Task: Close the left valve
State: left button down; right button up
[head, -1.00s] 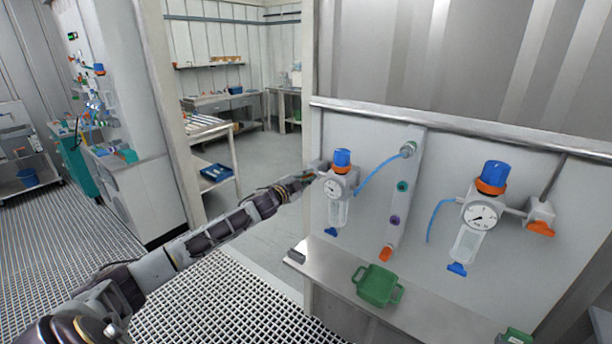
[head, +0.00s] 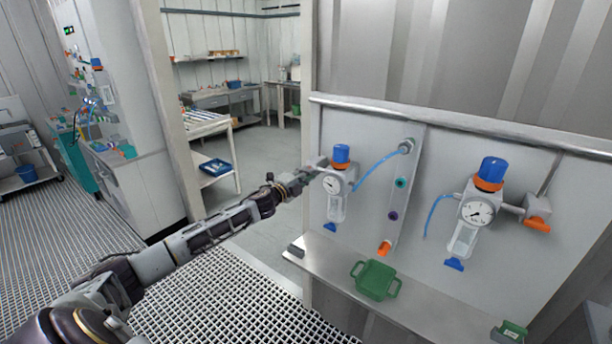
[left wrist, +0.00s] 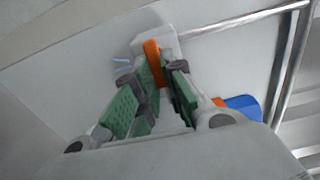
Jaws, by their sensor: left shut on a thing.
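The left valve's orange handle (left wrist: 153,62) shows in the left wrist view on a pale valve body, between the green-padded fingers of my left gripper (left wrist: 163,78). The gripper is shut on the handle. In the head view my left gripper (head: 314,168) is at the left side of the left regulator (head: 334,184), which has a blue knob, a gauge and a clear bowl. There the gripper hides the handle. My right gripper is not in view.
A similar regulator (head: 478,211) with an orange-handled valve (head: 537,224) is on the right of the panel. A green tray (head: 375,280) stands on the ledge (head: 435,298) below. A blue hose (head: 377,168) curves right of the left regulator. Open grating floor lies left.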

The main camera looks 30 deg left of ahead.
pick_arm(q)
jog(key=shift+f, duration=0.1)
jog(key=c, duration=1.5)
grip_release()
jog(key=shift+s, duration=0.15)
jog(key=s, duration=1.1)
jog(key=shift+s+a, duration=0.35)
jog(key=shift+a, duration=0.1)
dwell(0.8)
